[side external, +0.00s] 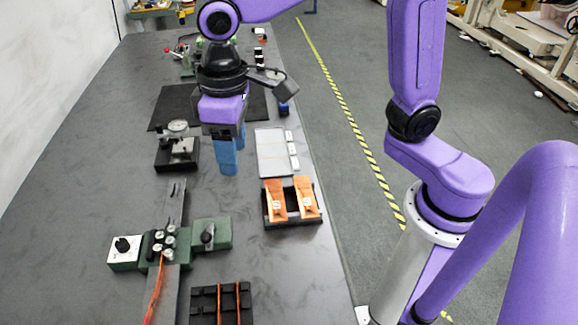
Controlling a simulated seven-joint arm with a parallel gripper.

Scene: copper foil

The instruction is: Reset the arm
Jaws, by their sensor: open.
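My gripper (229,160) hangs in the upper middle of the side external view, its blue fingers pointing down above the grey table (80,185). It holds nothing that I can see. The fingers show close together from this angle. Two orange pieces (277,203) with white labels sit side by side in a black holder (292,221) to the right below the gripper. A grey flat tray (272,153) lies to the right of the fingers. Copper-coloured strips (238,303) lie on a black rack (205,305) at the front.
A green device (126,253) with knobs and a long metal strip (176,205) stands at the front left. A dial gauge on a black base (177,155) is left of my gripper. A black mat (172,105) lies behind. Small items crowd the far end. The left of the table is clear.

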